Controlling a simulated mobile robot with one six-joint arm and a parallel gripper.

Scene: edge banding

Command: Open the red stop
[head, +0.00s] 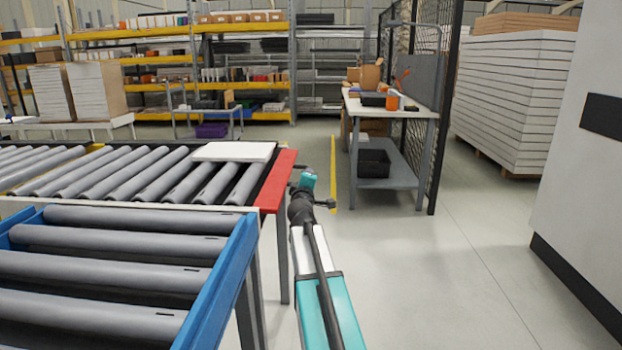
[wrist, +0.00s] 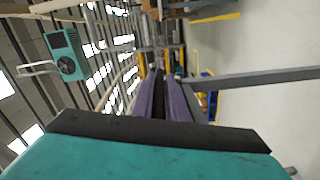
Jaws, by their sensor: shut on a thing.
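The red stop (head: 277,182) is a flat red bar at the right end of the grey roller conveyor. A white panel (head: 233,152) lies on the rollers just left of it. My gripper (head: 294,176) is at the stop's right edge, with the arm reaching in from below. In the wrist view my gripper (wrist: 164,80) shows two long purplish fingers close together with a dark strip between them. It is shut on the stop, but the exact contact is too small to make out.
A blue-framed roller section (head: 235,265) stands in front of the conveyor (head: 130,175). A workbench (head: 385,105) with tools and a mesh fence (head: 445,110) stand at the back right. A large white cabinet (head: 590,190) is at far right. The floor between is clear.

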